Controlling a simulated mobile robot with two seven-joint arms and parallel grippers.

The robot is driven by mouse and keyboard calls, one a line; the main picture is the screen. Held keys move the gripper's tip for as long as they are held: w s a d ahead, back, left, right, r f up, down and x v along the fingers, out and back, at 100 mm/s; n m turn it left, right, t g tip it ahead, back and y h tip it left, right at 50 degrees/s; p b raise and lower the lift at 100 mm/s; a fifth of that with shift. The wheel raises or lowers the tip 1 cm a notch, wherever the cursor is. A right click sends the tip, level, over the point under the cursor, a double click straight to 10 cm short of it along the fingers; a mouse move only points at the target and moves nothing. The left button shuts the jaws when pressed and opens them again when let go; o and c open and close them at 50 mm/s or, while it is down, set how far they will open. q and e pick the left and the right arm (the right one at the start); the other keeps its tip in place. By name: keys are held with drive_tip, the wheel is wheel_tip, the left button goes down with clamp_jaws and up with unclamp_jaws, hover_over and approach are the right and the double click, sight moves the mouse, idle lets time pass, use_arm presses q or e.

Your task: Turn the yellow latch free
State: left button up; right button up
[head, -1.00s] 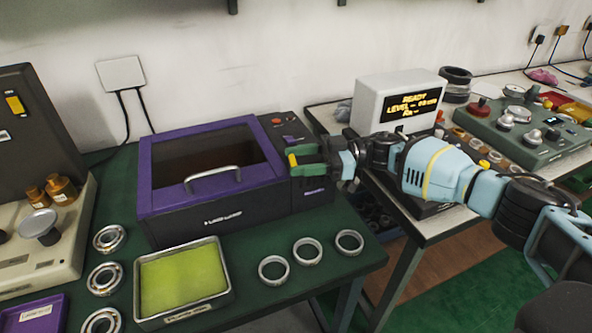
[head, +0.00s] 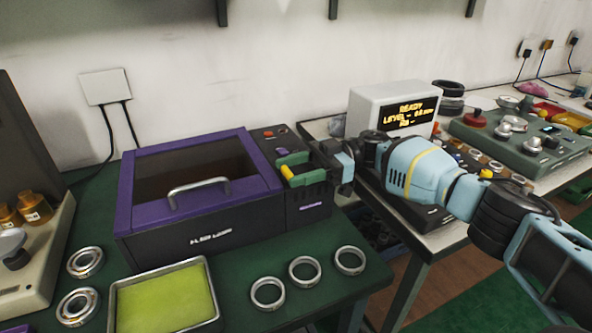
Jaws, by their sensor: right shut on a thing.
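The yellow latch (head: 287,173) is a small yellow piece at the front right of the purple and black machine (head: 205,200), beside its lid. My right gripper (head: 292,171), with green fingers, comes in from the right and is shut on the yellow latch. The fingers hide part of the latch, so its exact angle is hard to read. The lid with its dark window (head: 195,170) and metal handle (head: 199,188) is down. My left gripper is not in view.
A metal tray with a yellow-green pad (head: 165,300) lies in front of the machine. Bearing rings (head: 304,270) lie to its right, and bearings (head: 85,262) to its left. A display box (head: 393,108) stands on the right bench near my right arm.

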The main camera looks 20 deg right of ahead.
drive_tip(key=o, duration=1)
drive_tip(key=d, duration=0.2)
drive_tip(key=d+b, duration=0.1)
drive_tip(key=d, duration=0.1)
drive_tip(key=d+b, duration=0.1)
drive_tip(key=d, duration=0.1)
drive_tip(key=shift+w+d, duration=0.25)
drive_tip(key=shift+d, duration=0.5)
drive_tip(key=shift+d+r, duration=0.1)
